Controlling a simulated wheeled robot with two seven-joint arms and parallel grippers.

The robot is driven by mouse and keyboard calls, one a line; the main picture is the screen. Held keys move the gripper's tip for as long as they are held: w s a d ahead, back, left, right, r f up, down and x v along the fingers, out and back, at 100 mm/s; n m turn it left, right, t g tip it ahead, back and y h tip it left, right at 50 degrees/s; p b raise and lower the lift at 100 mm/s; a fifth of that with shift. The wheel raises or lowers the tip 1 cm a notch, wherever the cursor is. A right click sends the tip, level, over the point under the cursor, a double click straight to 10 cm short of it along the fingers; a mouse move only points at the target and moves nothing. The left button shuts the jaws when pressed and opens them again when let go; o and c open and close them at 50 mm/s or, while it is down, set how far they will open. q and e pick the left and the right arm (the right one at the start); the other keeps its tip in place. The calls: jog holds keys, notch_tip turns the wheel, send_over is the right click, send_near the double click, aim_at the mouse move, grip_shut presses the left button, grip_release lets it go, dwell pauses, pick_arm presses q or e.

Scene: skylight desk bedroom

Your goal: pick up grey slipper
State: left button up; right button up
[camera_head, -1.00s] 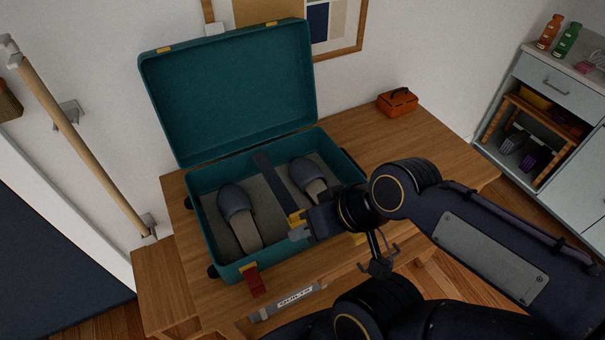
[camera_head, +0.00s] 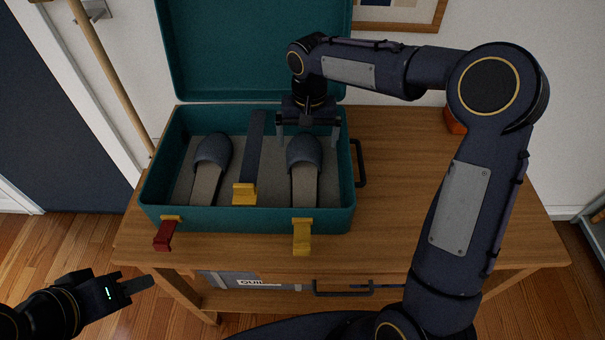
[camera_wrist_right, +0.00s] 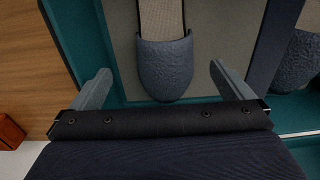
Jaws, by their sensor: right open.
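Two grey slippers lie in the open teal suitcase (camera_head: 250,218) on the wooden desk. The right-hand slipper (camera_head: 304,172) has its rounded toe toward the lid. My right gripper (camera_head: 308,136) is open over that toe, a finger on each side. The right wrist view shows the same slipper (camera_wrist_right: 165,68) between the two spread fingers (camera_wrist_right: 159,80), not gripped.
A dark strap (camera_head: 254,150) with a yellow end divides the suitcase. The raised lid (camera_head: 255,50) stands behind my right gripper. Red (camera_head: 167,235) and yellow (camera_head: 302,236) latches hang at the front. An orange box (camera_head: 454,122) is partly hidden by my right arm.

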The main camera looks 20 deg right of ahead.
aim_at(304, 154)
jog(key=f, duration=0.6)
jog(key=w+f, duration=0.1)
jog(key=f, duration=0.2)
jog(key=shift+w+a+f, duration=0.1)
jog(key=shift+a+f, duration=0.1)
jog(key=shift+f, duration=0.2)
jog(key=shift+r, duration=0.1)
jog(key=c, duration=1.1)
